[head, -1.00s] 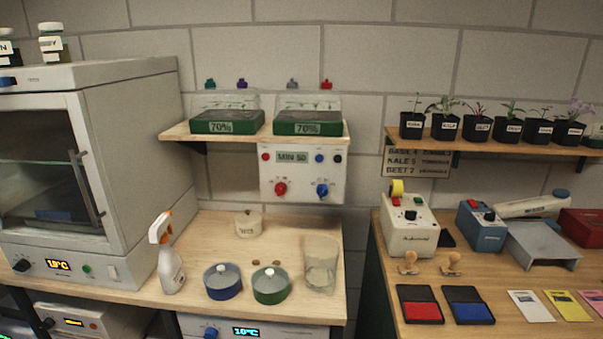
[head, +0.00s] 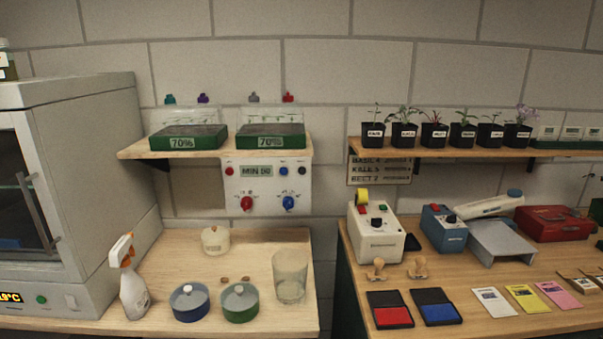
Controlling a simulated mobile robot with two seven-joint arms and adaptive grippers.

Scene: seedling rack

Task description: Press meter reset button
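The meter box (head: 267,186) is a white wall-mounted panel below the left shelf. Its small display (head: 256,171) seems to read "MIN 50", though the text is blurred. Small buttons flank the display: a red one (head: 230,171) on the left, a blue one (head: 284,170) and a dark one (head: 302,171) on the right. Below sit a red knob (head: 246,204) and a blue knob (head: 288,203). I cannot read which button is the reset. Neither of my grippers is in view.
The left bench (head: 255,262) below the meter holds a spray bottle (head: 128,280), a cream pot (head: 215,240), two lidded pots and a clear beaker (head: 290,277). The shelf (head: 130,150) with two seedling trays overhangs the meter. A gap separates the right bench (head: 440,285).

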